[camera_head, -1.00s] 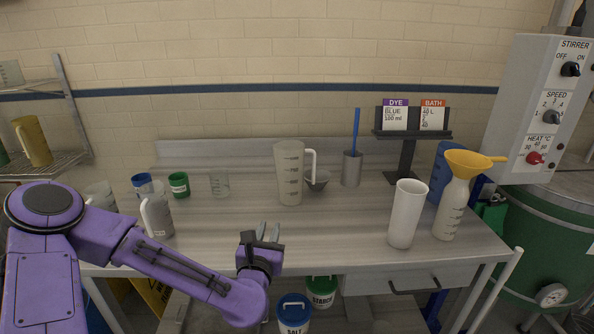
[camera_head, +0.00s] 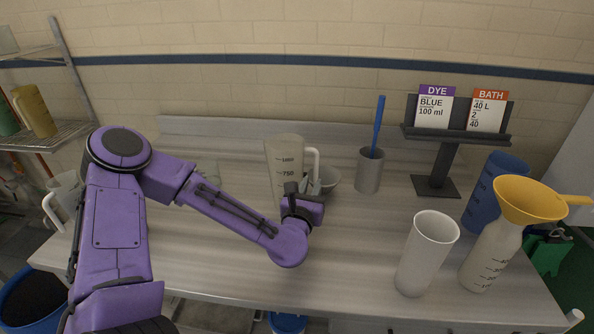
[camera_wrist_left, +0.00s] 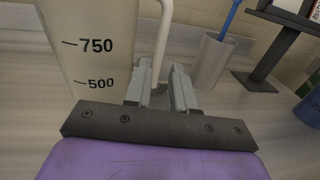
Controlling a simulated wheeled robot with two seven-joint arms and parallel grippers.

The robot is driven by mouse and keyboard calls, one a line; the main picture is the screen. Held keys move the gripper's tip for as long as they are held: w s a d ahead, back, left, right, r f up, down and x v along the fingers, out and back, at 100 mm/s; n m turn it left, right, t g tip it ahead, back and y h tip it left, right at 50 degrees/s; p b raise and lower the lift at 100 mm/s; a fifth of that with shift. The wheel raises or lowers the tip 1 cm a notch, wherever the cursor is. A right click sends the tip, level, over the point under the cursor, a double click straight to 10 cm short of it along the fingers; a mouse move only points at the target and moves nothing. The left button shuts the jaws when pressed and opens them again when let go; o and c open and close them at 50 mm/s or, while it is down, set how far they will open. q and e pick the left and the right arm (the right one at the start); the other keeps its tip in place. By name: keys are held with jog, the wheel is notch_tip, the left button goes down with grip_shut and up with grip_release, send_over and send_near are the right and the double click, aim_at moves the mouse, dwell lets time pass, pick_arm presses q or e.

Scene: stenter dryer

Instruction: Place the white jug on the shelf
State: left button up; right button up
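The white jug (camera_head: 283,165), a pale beaker-like jug with volume marks and a handle on its right, stands upright on the table behind my left gripper. It fills the left of the left wrist view (camera_wrist_left: 90,50). My left gripper (camera_head: 297,190) is at the jug's handle side; in the left wrist view its two fingers (camera_wrist_left: 161,88) are apart, with the white handle (camera_wrist_left: 163,40) running down between them. Contact cannot be told. The wire shelf (camera_head: 45,135) is at the far left and holds a yellow jug (camera_head: 35,110). My right gripper is not in view.
A white cylinder (camera_head: 427,255), a funnel-topped bottle (camera_head: 492,262) and a card stand (camera_head: 437,180) are further right. Another handled jug (camera_head: 65,190) is at left.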

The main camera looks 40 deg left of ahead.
aim_at(315, 172)
pick_arm(q)
jog(key=w+a+p, duration=0.1)
jog(key=w+r+p, duration=0.1)
jog(key=w, duration=0.1)
jog(key=shift+a+r, duration=0.15)
jog(key=shift+a, duration=0.2)
jog(key=x, duration=0.1)
jog(key=p+x, duration=0.1)
jog(key=x, duration=0.1)
jog(key=shift+w+d+f, duration=0.15)
jog(key=shift+w+f, duration=0.05)
jog(key=shift+f, duration=0.15)
jog(key=shift+w, duration=0.15)
jog(key=shift+s+r, duration=0.1)
jog(key=shift+s, duration=0.15)
jog(key=shift+w, duration=0.1)
grip_shut()
